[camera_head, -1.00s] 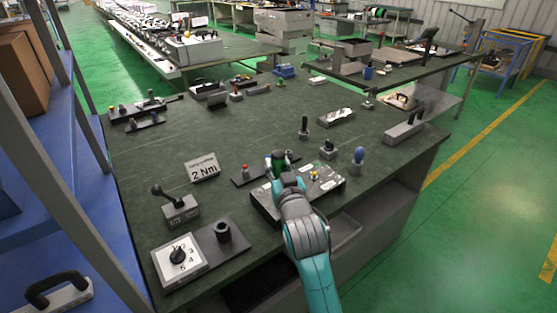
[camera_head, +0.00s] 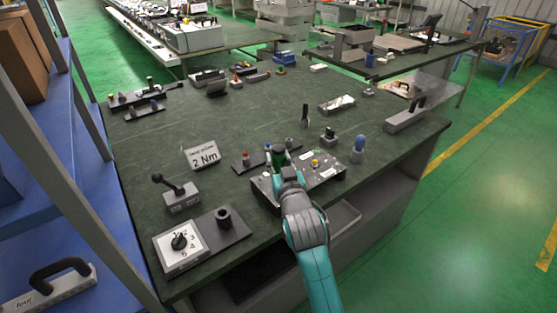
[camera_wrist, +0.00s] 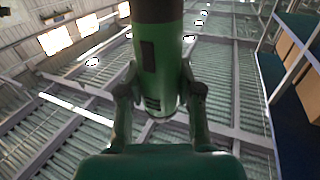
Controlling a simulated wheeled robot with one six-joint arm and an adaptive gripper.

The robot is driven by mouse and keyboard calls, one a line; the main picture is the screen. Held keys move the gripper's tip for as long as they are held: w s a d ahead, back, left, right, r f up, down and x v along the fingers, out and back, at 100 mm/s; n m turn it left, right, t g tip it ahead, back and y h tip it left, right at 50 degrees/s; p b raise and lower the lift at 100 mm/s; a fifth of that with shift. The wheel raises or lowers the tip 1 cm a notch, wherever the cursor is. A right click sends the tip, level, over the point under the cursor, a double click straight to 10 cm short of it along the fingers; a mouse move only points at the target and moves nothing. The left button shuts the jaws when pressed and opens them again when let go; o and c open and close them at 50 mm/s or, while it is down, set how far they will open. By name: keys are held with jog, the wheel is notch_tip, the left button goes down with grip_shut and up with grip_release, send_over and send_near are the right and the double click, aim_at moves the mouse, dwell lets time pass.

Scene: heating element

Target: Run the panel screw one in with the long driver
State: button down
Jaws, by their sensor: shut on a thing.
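My gripper (camera_head: 279,166) is shut on a green driver (camera_head: 278,152) with a dark end. In the wrist view the driver (camera_wrist: 160,65) stands between the two fingers (camera_wrist: 160,95), its black part toward the top edge. The gripper and driver are over the left back part of a dark panel (camera_head: 325,178) with white labels and a yellow knob. The driver's tip and any screw under it are hidden by my gripper and arm, so I cannot tell whether they touch.
The "2 Nm" sign (camera_head: 203,155), a lever box (camera_head: 178,192) and a dial box (camera_head: 180,242) stand farther left. The bench middle (camera_head: 225,125) is clear.

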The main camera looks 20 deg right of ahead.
aim_at(280, 154)
jog(key=shift+f, duration=0.75)
dwell(1.6)
jog(key=shift+r, duration=2.55)
